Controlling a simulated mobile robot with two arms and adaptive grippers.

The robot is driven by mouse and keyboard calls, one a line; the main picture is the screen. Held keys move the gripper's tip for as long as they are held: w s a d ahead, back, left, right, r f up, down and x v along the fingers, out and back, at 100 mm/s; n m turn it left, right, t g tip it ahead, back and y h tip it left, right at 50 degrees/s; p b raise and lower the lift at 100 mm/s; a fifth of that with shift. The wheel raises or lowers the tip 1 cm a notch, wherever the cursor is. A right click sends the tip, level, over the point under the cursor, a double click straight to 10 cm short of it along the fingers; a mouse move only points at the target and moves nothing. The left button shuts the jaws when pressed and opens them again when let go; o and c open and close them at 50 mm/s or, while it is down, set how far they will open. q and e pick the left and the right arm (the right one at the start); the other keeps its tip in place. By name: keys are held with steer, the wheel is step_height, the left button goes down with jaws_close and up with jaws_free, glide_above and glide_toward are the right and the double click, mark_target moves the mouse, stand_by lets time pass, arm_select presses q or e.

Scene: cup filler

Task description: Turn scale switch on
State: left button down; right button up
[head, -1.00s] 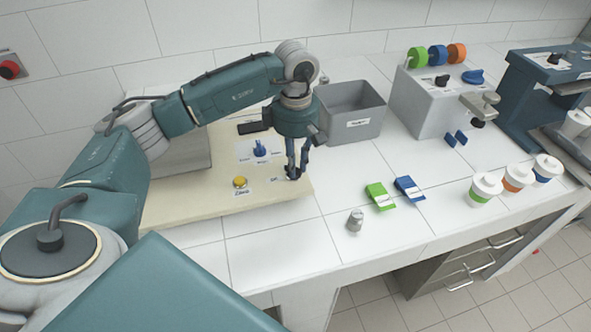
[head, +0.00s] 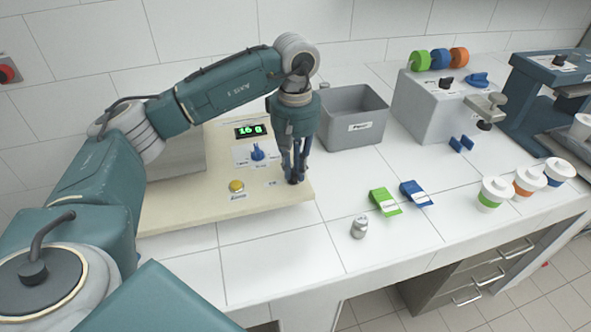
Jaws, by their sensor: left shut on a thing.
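The scale (head: 200,207) is a cream board on the left of the counter. Its display (head: 252,131) is lit and reads "16 g" in green. A blue knob (head: 257,152) and a yellow button (head: 236,186) sit on its panel. My left gripper (head: 293,179) points down at the panel's right front corner, with its fingers close together on the small black scale switch (head: 291,181). The fingers largely hide the switch, so its position cannot be read. My right gripper does not show.
A grey bin (head: 352,118) stands behind and right of the gripper. Green (head: 384,203) and blue (head: 416,194) packets and a small metal weight (head: 359,228) lie to the right. A grey machine (head: 432,107) and several lidded cups (head: 492,194) are farther right.

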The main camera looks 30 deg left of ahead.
arm_select(q)
steer(key=shift+w+a+r+m, duration=0.1)
steer(key=shift+w+r+m, duration=0.1)
steer(key=shift+m, duration=0.1)
stand_by(0.4)
steer(key=c, duration=1.8)
jaws_free()
steer(key=shift+o, duration=0.7)
steer(key=shift+s+f, duration=0.1)
steer(key=shift+s, duration=0.05)
step_height(320, 180, up, 12)
